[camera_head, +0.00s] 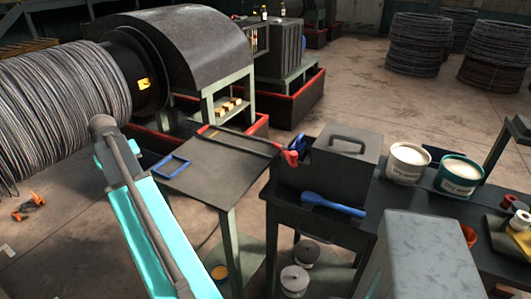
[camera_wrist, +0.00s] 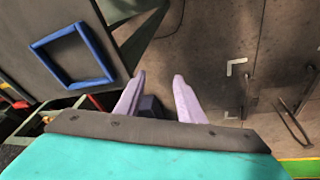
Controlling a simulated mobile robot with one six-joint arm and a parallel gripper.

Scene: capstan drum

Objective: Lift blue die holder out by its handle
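A blue part (camera_head: 298,143) stands at the left side of a dark grey box (camera_head: 345,165), next to a red piece (camera_head: 291,157); I take it as the die holder, but its handle is too small to make out. A blue square frame (camera_head: 170,166) lies flat on the dark side table. The frame also shows in the wrist view (camera_wrist: 73,55), to the left of my gripper. My gripper (camera_wrist: 158,76) has two pale lilac fingers spread apart with nothing gripped between them. In the head view its fingers are hidden behind my arm.
A blue spoon-shaped tool (camera_head: 333,204) lies before the box. A long bar (camera_head: 240,140) with a red end crosses the side table (camera_head: 205,190). Two labelled tubs (camera_head: 408,163) stand right of the box. A large wire drum (camera_head: 60,105) is at left.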

